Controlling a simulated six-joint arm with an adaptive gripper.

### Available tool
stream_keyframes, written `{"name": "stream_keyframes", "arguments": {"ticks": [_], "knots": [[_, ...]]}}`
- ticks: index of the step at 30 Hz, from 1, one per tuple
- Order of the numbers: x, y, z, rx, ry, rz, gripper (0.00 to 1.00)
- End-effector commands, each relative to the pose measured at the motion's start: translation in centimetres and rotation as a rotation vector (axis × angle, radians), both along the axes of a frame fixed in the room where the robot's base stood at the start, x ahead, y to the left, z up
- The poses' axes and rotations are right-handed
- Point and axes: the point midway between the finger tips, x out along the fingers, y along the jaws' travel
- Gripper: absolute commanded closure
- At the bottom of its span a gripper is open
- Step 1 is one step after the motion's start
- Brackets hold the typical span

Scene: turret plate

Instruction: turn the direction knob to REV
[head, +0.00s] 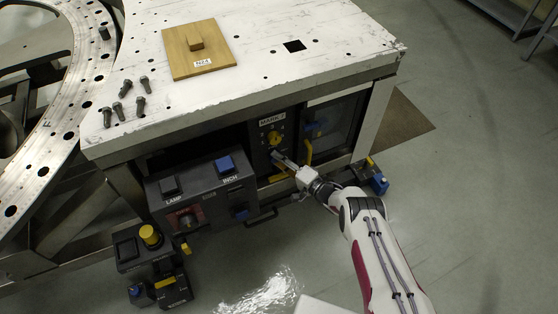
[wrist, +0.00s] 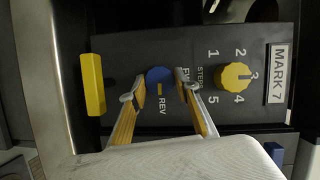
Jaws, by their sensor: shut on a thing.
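The blue direction knob (wrist: 159,80) is on a dark panel (wrist: 140,50) in the wrist view. A yellow line on the knob points down in the picture, toward the white REV label (wrist: 162,106). Another label beside the knob is partly hidden by a finger. My gripper (wrist: 160,92) is shut on the knob, with one wood-coloured finger on each side. In the head view my gripper (head: 281,160) reaches the panel under the white table top and covers the knob.
A yellow numbered knob (wrist: 235,84) and the MARK 7 plate (wrist: 278,73) are to the right in the wrist view, and a yellow bar (wrist: 92,84) to the left. In the head view, a dark control box (head: 207,190) with LAMP and INCH buttons stands left of my gripper.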

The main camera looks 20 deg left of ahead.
Motion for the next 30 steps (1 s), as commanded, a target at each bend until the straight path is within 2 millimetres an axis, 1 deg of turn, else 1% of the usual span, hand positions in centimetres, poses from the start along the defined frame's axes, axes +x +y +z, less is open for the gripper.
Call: {"name": "stream_keyframes", "arguments": {"ticks": [1,2,3,19,26,30], "knots": [[0.1,0.0,0.1,0.001,0.000,-0.002,0.61],[0.1,0.0,0.1,0.001,0.001,-0.002,0.53],[0.1,0.0,0.1,0.000,0.000,-0.002,0.52],[0.0,-0.3,0.0,0.000,-0.001,-0.001,0.52],[-0.4,-1.2,0.1,-0.002,0.001,-0.001,0.52],[-0.7,-2.1,0.1,-0.002,0.001,-0.002,0.52]]}}
